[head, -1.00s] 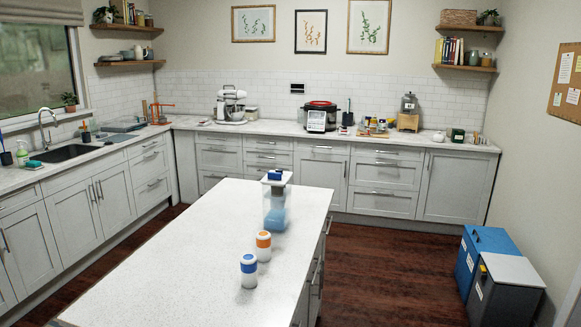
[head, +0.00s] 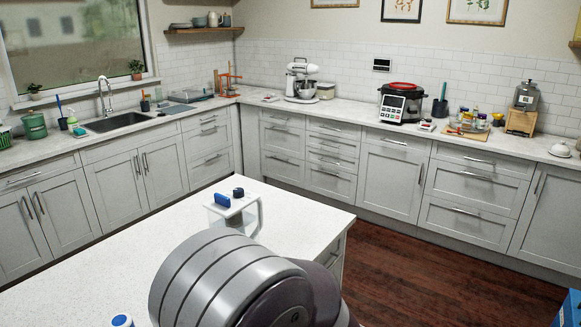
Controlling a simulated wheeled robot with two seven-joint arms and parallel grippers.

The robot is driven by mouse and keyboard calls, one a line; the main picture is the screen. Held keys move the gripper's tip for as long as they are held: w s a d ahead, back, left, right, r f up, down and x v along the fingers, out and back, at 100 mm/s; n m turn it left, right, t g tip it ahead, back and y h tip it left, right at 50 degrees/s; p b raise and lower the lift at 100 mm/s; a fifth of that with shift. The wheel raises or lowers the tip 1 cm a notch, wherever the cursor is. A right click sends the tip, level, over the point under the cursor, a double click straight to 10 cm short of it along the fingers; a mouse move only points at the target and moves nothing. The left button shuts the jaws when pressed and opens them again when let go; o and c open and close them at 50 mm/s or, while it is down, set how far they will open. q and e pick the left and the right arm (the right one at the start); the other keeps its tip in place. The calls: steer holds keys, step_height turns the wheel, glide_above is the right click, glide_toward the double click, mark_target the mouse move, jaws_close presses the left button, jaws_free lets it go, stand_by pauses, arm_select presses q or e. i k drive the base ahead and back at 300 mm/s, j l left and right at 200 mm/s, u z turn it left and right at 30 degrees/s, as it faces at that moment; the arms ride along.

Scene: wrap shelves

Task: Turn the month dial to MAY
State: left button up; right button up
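I cannot make out a month dial or any month lettering in the head view. On the white island counter (head: 110,250) stands a clear container (head: 246,222) with a pale lid. A large grey link of my own arm fills the lower middle and hides part of the island. Neither gripper is in view.
The left part of the island top is bare. The back counter holds a white stand mixer (head: 301,80), a multicooker with a red lid (head: 400,98) and a grinder on a wooden stand (head: 523,108). A sink (head: 117,122) is at the left. Dark wooden floor (head: 430,270) is open at the right.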

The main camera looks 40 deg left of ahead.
mark_target(238, 191)
steer(key=i+u, duration=0.35)
steer(key=i+l+u, duration=0.1)
steer(key=i+u, duration=0.2)
steer(key=i, duration=0.25)
steer(key=i+l+u, duration=0.2)
steer(key=i+u, duration=0.15)
steer(key=i, duration=0.1)
